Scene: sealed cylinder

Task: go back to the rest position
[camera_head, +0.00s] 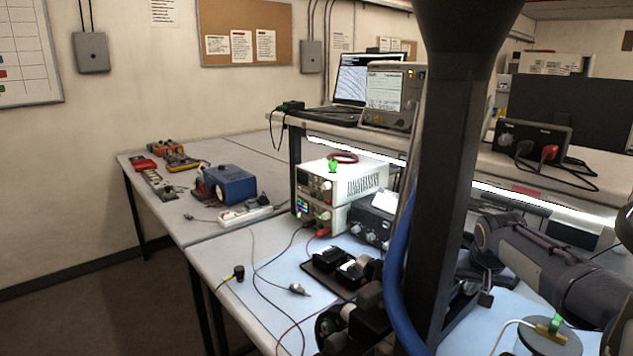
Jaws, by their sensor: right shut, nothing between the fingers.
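My right arm comes in from the right edge and reaches over the bench. My right gripper (484,297) is dark and partly hidden behind the black upright; it looks shut and empty above the blue mat. A grey round-topped cylinder (552,339) stands at the bottom right, cut off by the frame. It has a brass and green fitting on top and a white tube at its side. The gripper is to the left of the cylinder and apart from it.
A black upright (451,180) with a blue hose blocks the middle. The bench (215,262) holds stacked power supplies (325,190), a blue instrument (229,185), a black tray (345,270) and loose cables. A shelf above carries a laptop (357,80) and an oscilloscope (391,95). Floor is free at left.

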